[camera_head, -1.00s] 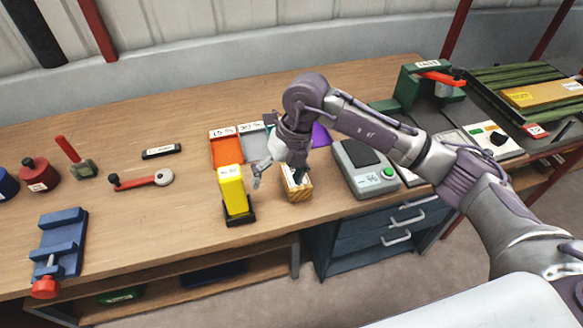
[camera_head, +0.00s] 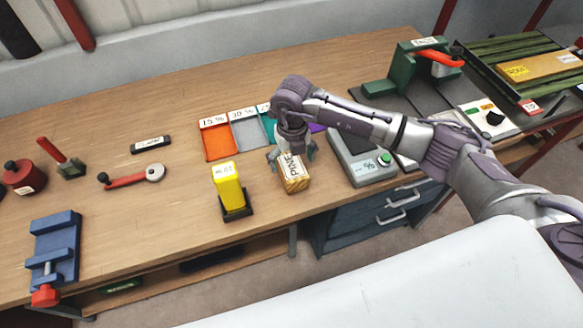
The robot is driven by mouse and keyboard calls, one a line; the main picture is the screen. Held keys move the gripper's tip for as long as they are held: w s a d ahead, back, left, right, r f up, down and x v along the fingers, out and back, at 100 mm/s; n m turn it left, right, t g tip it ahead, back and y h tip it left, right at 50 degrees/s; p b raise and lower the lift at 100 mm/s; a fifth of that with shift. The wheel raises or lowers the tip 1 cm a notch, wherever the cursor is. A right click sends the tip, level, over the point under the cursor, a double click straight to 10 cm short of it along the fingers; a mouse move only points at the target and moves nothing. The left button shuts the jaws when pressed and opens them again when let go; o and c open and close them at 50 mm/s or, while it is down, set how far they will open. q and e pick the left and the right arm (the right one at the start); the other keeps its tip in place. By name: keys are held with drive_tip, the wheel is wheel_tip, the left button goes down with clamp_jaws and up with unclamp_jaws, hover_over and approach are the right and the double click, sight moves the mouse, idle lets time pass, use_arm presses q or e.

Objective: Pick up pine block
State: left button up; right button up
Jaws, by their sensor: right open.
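The pine block (camera_head: 294,182) is a small wooden block with a white label reading "PINE" on top. It sits on the bench near the front edge, right of the yellow device. My right gripper (camera_head: 291,158) is over the back part of the block, pointing down. Its fingers are open and spread to either side of the block. Whether they touch it, I cannot tell. The gripper hides the back end of the block. My left gripper is not in view.
A yellow device (camera_head: 229,187) in a black stand is close on the left. A grey scale (camera_head: 362,158) is close on the right. Orange (camera_head: 217,142) and grey (camera_head: 247,132) trays lie behind. A blue vise (camera_head: 55,248) stands at the left front. The bench between is clear.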

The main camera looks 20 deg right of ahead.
sight(292, 165)
drive_tip(key=f, duration=0.1)
drive_tip(key=f+p, duration=0.1)
drive_tip(key=f, duration=0.1)
drive_tip(key=shift+s+a+f, duration=0.1)
drive_tip(key=shift+s+f, duration=0.1)
drive_tip(key=shift+f, duration=0.35)
drive_tip(key=shift+w+f, duration=0.1)
drive_tip(key=shift+c, duration=0.4)
drive_tip(key=c, duration=1.3)
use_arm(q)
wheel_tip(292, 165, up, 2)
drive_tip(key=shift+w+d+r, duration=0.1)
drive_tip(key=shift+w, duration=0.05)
